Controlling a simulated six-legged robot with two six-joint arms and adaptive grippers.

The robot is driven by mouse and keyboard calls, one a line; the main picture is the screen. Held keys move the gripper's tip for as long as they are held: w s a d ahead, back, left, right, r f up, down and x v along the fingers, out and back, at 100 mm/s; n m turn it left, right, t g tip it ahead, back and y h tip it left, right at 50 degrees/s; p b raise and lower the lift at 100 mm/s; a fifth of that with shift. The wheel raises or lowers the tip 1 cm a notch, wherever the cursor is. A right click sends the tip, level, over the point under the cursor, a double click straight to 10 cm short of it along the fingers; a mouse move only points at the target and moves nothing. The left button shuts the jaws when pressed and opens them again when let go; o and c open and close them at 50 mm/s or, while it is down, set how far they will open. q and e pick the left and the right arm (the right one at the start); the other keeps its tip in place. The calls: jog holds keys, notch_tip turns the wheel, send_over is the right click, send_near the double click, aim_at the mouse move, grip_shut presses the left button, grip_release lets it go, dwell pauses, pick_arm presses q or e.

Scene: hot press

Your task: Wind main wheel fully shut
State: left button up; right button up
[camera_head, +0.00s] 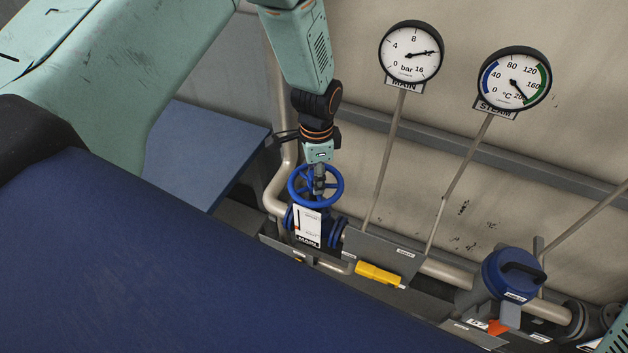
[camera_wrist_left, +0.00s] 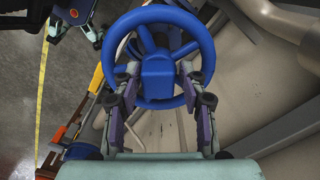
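The blue main wheel (camera_head: 337,196) sits on a valve with a white plate labelled MAIN (camera_head: 308,228). My left gripper (camera_head: 319,190) reaches down onto the wheel's centre from above. In the left wrist view, the wheel (camera_wrist_left: 204,50) fills the upper middle, with a blue block-like hub (camera_wrist_left: 157,78) in front of its spokes. The fingers of my left gripper (camera_wrist_left: 159,76) stand on either side of this hub. They look very close to it, but I cannot tell whether they touch it.
The MAIN gauge (camera_head: 411,52) has its needle near 12 bar. The STEAM gauge (camera_head: 514,80) reads high, near 200. A yellow handle (camera_head: 379,274) and a blue round valve (camera_head: 507,275) lie to the right along the pipes. A blue panel (camera_head: 200,150) stands left.

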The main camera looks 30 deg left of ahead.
pick_arm(q)
jog(key=shift+r, duration=0.1)
jog(key=c, duration=0.5)
jog(key=m, duration=0.5)
jog(key=shift+w+m, duration=0.15)
jog(key=shift+m, duration=0.25)
jog(key=o, duration=0.7)
jog(key=shift+o, duration=1.3)
jog(key=shift+a, duration=0.1)
jog(key=shift+r, duration=4.45)
jog(key=shift+s+f, duration=0.1)
jog(key=shift+s, duration=0.1)
